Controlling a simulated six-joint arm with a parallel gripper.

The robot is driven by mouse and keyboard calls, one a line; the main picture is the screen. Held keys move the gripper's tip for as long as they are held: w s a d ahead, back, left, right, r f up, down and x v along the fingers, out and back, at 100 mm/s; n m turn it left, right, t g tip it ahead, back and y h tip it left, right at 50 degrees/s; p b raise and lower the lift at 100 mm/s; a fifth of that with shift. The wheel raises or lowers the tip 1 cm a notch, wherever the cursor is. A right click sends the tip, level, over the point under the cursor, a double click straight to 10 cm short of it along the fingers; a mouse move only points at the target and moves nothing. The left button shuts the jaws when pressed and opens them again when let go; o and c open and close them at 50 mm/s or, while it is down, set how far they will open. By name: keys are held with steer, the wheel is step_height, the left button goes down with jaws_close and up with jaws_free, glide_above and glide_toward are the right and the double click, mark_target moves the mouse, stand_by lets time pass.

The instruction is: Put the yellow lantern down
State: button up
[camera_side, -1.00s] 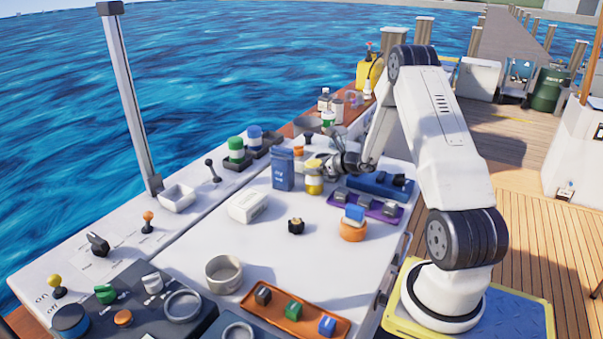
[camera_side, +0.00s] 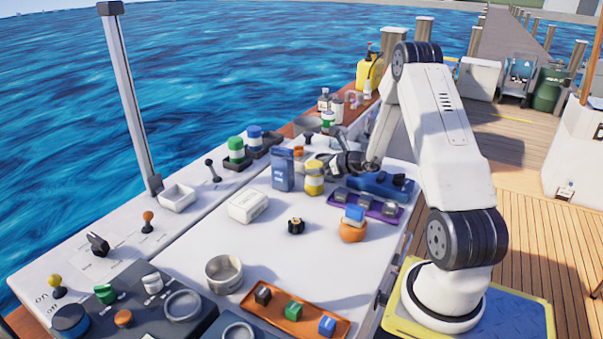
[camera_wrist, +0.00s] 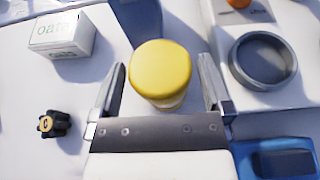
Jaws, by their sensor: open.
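The yellow lantern (camera_side: 314,180), a short cylinder with a yellow cap and a pale middle, stands upright on the white hatch top beside a blue box (camera_side: 283,170). In the wrist view the lantern's round yellow top (camera_wrist: 160,74) lies between the two fingers. My gripper (camera_wrist: 161,92) is open, with a gap showing on each side of the lantern. In the side view my gripper (camera_side: 335,168) is just right of the lantern, close to it. The lantern's underside is hidden in the wrist view.
A white box (camera_side: 248,206) and a black knob (camera_side: 296,226) lie in front. A blue tray (camera_side: 375,186) and a purple tray (camera_side: 365,207) sit to the right. A grey ring (camera_wrist: 263,60) shows right of my gripper.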

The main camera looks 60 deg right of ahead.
steer(key=shift+v, duration=3.15)
steer(key=a+n+g+y, duration=0.5)
steer(key=a+n+g, duration=0.4)
steer(key=a+n, duration=1)
steer(key=s+a+r+n+g+h, duration=0.1)
steer(key=s+a+n+h, duration=0.1)
steer(key=a+n, duration=0.6)
steer(key=s+a+r+n+g+h, duration=0.1)
steer(key=s+a+r+n+h, duration=0.1)
steer(key=s+a+n, duration=0.3)
steer(key=a+n+h, duration=0.1)
steer(key=a+n, duration=0.2)
steer(key=n, duration=0.1)
steer(key=shift+a, duration=0.25)
